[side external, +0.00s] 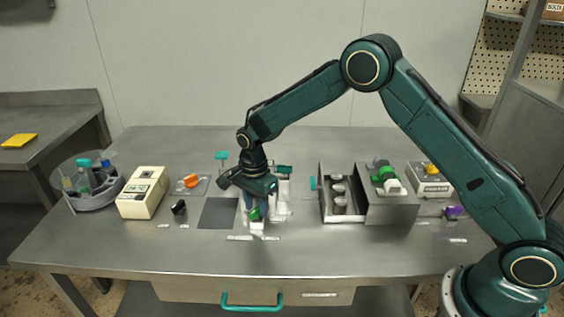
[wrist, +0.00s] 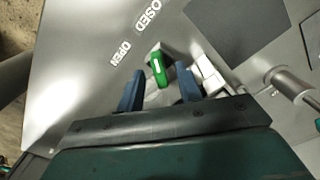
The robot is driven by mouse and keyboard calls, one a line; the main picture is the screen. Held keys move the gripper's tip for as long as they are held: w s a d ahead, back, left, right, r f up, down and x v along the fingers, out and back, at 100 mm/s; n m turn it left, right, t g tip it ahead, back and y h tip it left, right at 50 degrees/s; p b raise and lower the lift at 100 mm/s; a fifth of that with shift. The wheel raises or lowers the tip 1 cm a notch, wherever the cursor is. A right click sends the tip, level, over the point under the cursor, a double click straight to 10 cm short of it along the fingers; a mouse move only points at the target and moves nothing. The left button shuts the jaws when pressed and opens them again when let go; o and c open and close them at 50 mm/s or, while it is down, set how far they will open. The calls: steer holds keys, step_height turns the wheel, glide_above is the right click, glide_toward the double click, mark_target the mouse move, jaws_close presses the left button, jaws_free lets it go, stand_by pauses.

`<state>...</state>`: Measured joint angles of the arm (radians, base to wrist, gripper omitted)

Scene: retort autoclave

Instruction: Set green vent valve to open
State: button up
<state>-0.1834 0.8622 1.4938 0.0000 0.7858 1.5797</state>
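The green vent valve handle (wrist: 158,72), with a white line along it, sits on a pale valve body in the wrist view. Its upper end points roughly toward the lettering "OSED" (wrist: 147,17), the visible part of a label; "OPEN" (wrist: 121,54) is printed to the left. My gripper (wrist: 160,69) is open, with one blue finger on each side of the handle and gaps showing between. In the side view my gripper (side external: 256,203) points down over the same green handle (side external: 255,214), partly hiding the valve.
A dark square plate (side external: 218,213) lies left of the valve. A grey open-topped box (side external: 340,193) stands to the right, beside a block with a green part on it (side external: 385,175). A cream device (side external: 143,192) and a round rack (side external: 94,199) stand at left. The front table strip is clear.

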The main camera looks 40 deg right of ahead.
steer(key=shift+f, duration=0.35)
jaws_close()
